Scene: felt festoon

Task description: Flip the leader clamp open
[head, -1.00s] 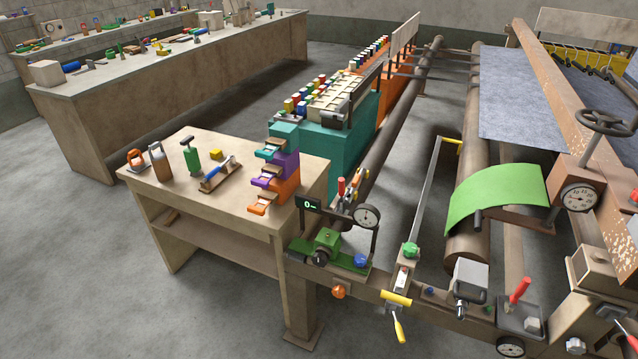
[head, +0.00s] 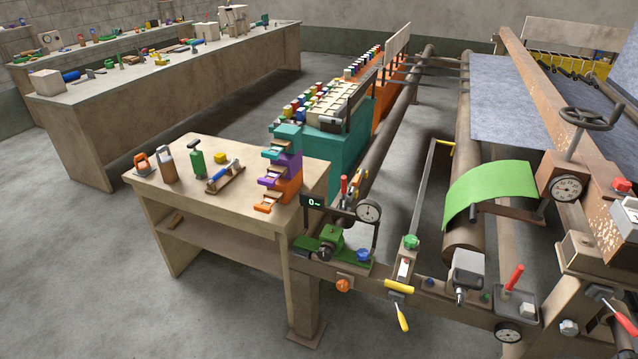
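My gripper is not in view. I cannot tell for certain which part is the leader clamp. A green sheet (head: 490,192) lies curved over the near end of a long brown roller, with a dark bar (head: 510,213) along its lower edge. To its left, a long grey bar runs down to a green knob (head: 410,241) on the machine's front rail. Below that knob are a yellow crossbar (head: 399,287) and a yellow-handled lever (head: 402,316) that hangs down. A grey block (head: 467,268) with a dark lower part sits right of them. No clamp's open or shut state is clear.
A wooden table (head: 215,211) with tools and coloured stacked bins (head: 280,170) stands left of the machine. A tray (head: 516,300) with a red handle, dial gauges (head: 567,188) and a handwheel (head: 587,118) are at the right. Grey floor (head: 80,270) is free at the front left.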

